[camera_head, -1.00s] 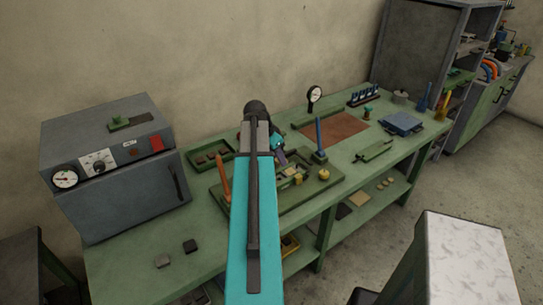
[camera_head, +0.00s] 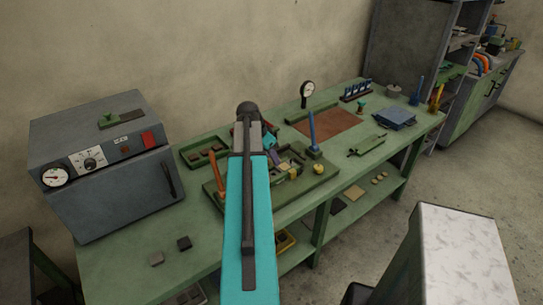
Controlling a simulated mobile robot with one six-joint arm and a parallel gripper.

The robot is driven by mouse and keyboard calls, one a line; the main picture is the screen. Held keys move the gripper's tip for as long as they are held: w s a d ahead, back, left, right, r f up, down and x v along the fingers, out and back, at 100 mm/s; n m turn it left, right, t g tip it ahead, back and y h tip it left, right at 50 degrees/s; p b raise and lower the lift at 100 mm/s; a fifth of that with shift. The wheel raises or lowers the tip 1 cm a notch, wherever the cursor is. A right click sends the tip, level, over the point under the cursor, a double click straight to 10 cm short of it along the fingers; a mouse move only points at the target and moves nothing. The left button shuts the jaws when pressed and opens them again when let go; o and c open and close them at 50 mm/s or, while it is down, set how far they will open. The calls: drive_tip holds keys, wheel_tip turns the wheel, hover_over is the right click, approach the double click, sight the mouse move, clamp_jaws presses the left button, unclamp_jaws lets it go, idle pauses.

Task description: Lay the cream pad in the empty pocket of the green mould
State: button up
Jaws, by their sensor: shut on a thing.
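My gripper (camera_head: 274,157) is above the green mould, just beyond the end of my cyan arm. Its fingers are small and partly hidden by the arm; they are shut on the cream pad. A small cream patch (camera_head: 284,166) shows right beside the fingertips, over the mould; its outline is too small to read. The green mould (camera_head: 296,160) lies on a larger green tray (camera_head: 270,205) on the bench. Its pockets are partly hidden by the gripper, and I cannot tell which one is empty or whether the pad touches it.
An orange-handled tool (camera_head: 220,178) stands left of my arm; a blue-handled one (camera_head: 312,130) stands right of the mould. A grey oven (camera_head: 105,165) stands at the left.

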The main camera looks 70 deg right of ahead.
drive_tip(key=shift+f+b, duration=1.35)
drive_tip(key=shift+f, duration=1.4)
drive_tip(key=shift+a+f, duration=0.25)
drive_tip(key=shift+a, duration=0.05)
drive_tip(key=o, duration=1.1)
drive_tip(key=b+v, duration=0.3)
drive_tip(key=v, duration=1.1)
drive_tip(key=shift+d+r, duration=0.25)
drive_tip(key=shift+r, duration=0.05)
drive_tip(key=shift+w, duration=0.1)
wheel_tip(320, 180, up, 10)
drive_tip(key=p, duration=1)
